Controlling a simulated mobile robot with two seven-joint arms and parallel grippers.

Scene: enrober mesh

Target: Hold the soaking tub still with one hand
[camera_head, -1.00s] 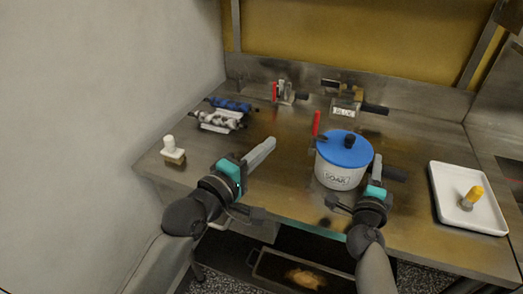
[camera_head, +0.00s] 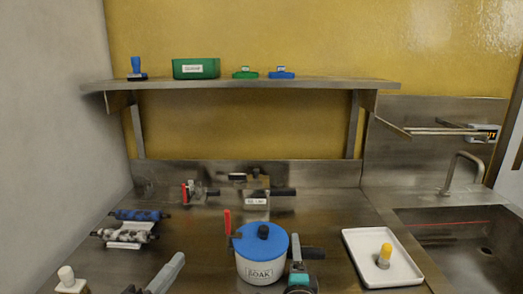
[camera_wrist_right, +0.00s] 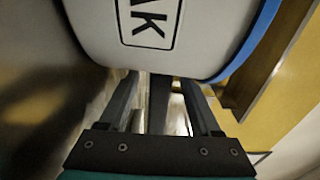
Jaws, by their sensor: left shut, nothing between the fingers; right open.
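The soaking tub (camera_head: 262,270) is a white pot labelled SOAK with a blue lid (camera_head: 261,241) and black knob. It stands upright on the steel counter. My right gripper (camera_head: 299,262) is at its right side, partly cut off by the lower frame edge. In the right wrist view the tub (camera_wrist_right: 205,30) fills the top, and my right gripper (camera_wrist_right: 160,95) is open with its fingers reaching toward the tub's lower wall; I cannot tell whether they touch it. My left gripper (camera_head: 168,276) is shut and empty, left of the tub and apart from it.
A white tray (camera_head: 362,243) with a yellow-topped item (camera_head: 385,255) lies right of the tub. A red-handled tool (camera_head: 228,223) is close behind the tub. Rollers (camera_head: 125,234) sit at left, clamps (camera_head: 256,195) at back. A shelf (camera_head: 250,84) hangs above; a sink (camera_head: 470,235) is at right.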

